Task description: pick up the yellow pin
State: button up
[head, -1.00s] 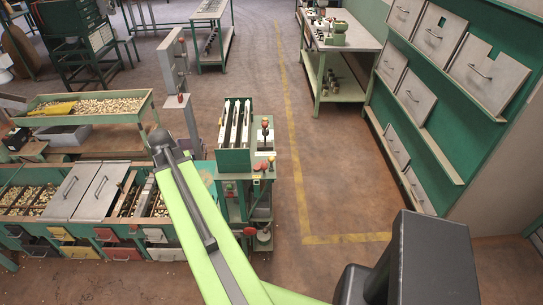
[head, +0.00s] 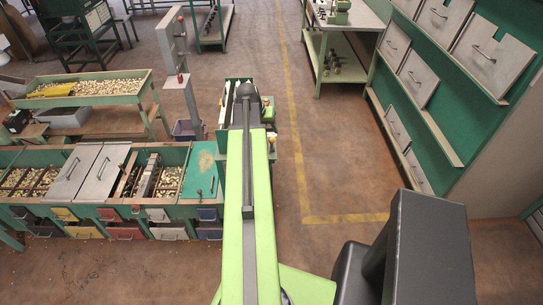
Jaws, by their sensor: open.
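I cannot make out the yellow pin in the head view. A narrow green machine (head: 271,114) stands in the middle, and my light green arm covers most of it. My arm reaches away from me, its dark far joint over the machine's top. My gripper does not show; anything at or beyond the arm's far end is hidden.
Green nut hoppers (head: 150,203) with grey lids and coloured drawers stand at left. Behind them is a nut tray (head: 140,100) with a yellow object (head: 50,90). A workbench (head: 360,43) and a green rack (head: 437,115) stand at right. The floor (head: 335,170) between is clear.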

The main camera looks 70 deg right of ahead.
aim_at(272, 138)
jog(key=b+x, duration=0.3)
jog(key=x, duration=0.1)
jog(key=shift+f, duration=0.45)
jog(key=shift+d+f, duration=0.25)
jog(key=shift+d, duration=0.05)
jog(key=b+x, duration=0.5)
jog(key=shift+f, duration=0.1)
grip_shut()
